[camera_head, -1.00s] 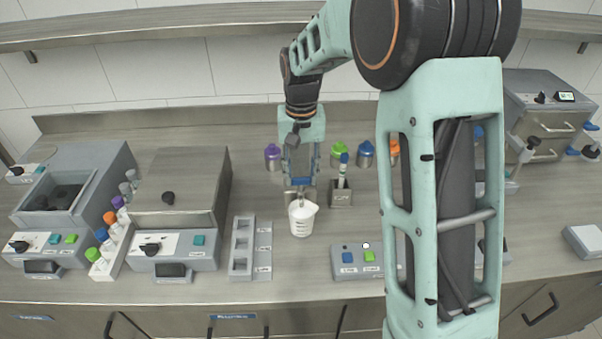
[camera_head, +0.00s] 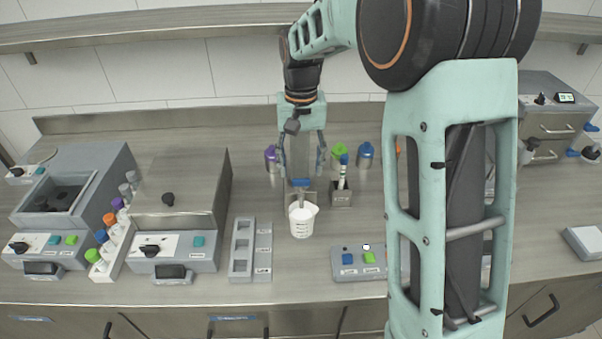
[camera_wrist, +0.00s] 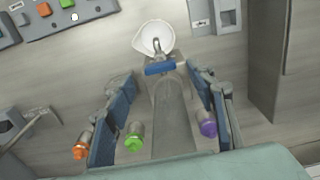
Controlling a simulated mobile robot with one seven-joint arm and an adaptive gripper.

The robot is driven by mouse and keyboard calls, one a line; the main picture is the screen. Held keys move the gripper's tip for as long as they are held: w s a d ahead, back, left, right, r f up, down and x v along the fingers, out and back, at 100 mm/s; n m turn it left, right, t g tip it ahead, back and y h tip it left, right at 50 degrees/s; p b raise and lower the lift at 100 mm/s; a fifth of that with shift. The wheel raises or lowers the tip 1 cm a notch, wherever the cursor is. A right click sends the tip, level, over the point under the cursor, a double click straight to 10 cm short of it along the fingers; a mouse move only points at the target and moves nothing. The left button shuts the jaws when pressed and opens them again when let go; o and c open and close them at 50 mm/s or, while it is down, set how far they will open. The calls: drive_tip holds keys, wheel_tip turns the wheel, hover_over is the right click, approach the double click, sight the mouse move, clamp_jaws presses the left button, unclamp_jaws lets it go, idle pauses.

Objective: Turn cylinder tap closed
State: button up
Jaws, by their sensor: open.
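The cylinder tap is a grey upright filler body (camera_wrist: 170,115) with a blue handle (camera_wrist: 160,68) and a short spout. The blue handle also shows in the head view (camera_head: 301,182), at the centre of the bench. My gripper (camera_head: 301,165) is open above and behind the handle. In the wrist view its two blue-padded fingers (camera_wrist: 162,80) stand apart on either side of the filler body, with a gap to the handle. A white beaker (camera_head: 303,222) stands under the spout. My gripper partly hides the filler body in the head view.
A small holder with a blue-capped tube (camera_head: 341,190) stands just right of the tap. Purple (camera_head: 271,158), green and blue (camera_head: 365,155) capped bottles stand behind. A button panel (camera_head: 358,262) and a slotted rack (camera_head: 243,250) are in front. My arm covers the right.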

sight(302, 179)
wheel_tip(302, 179, up, 9)
drive_tip(key=shift+f, duration=0.2)
drive_tip(key=shift+d, duration=0.1)
